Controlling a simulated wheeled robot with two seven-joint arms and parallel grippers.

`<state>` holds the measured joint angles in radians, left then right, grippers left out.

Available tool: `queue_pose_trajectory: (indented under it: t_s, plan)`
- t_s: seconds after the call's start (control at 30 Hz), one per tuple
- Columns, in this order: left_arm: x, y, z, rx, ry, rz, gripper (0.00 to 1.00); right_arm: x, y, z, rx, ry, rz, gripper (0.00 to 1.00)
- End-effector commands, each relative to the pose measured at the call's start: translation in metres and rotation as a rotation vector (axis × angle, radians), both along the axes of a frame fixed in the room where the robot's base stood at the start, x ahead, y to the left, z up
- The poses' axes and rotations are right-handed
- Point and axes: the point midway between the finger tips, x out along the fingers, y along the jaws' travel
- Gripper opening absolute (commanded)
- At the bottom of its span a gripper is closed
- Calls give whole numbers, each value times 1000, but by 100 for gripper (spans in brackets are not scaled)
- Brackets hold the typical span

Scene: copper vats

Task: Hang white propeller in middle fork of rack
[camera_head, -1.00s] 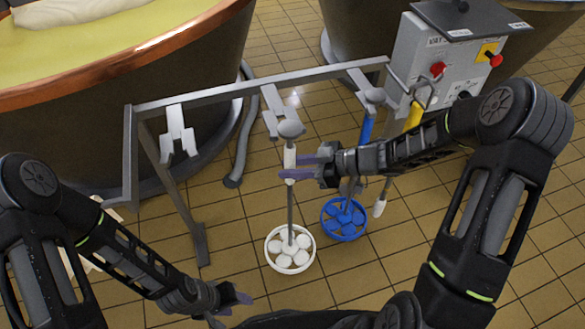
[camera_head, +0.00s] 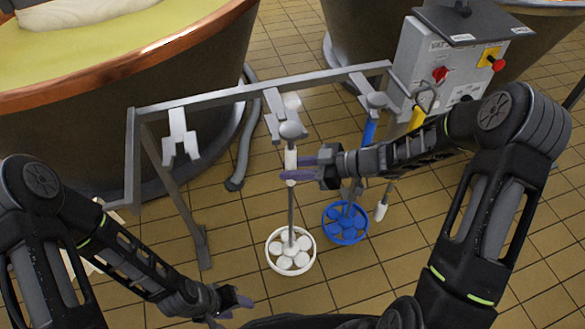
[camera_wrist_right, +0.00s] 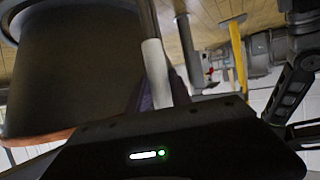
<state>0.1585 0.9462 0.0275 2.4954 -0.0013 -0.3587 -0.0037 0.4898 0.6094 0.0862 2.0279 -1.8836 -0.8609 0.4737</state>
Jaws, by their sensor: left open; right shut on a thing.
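The white propeller (camera_head: 290,250) is upright, with its ringed paddle end low, a grey knob on top and a white sleeve on its shaft. My right gripper (camera_head: 303,167) is shut on this white sleeve, which also shows between the fingers in the right wrist view (camera_wrist_right: 157,72). The rack (camera_head: 240,94) has a middle fork (camera_head: 272,112) just left of and behind the knob. The knob overlaps the fork's end; I cannot tell whether they touch or whether the shaft is between the prongs. My left gripper (camera_head: 236,301) is open and empty at the bottom.
A blue propeller (camera_head: 346,222) hangs at the rack's right fork (camera_head: 373,101). The left fork (camera_head: 180,140) is empty. A control box (camera_head: 445,65) and a yellow handle (camera_head: 417,117) are at the right. A copper-rimmed vat (camera_head: 120,110) stands behind the rack.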

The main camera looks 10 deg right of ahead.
Motion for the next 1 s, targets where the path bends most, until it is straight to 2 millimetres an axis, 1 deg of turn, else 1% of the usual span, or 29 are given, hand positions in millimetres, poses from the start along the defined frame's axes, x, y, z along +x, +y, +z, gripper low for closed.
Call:
queue_pose_trajectory:
  t_s: [0.7, 1.0]
  plan:
    - [0, 0, 4, 0, 0, 0, 49, 21, 2, 2, 3, -3, 2, 0]
    - [0, 0, 4, 0, 0, 0, 49, 25, 2, 2, 2, -3, 2, 0]
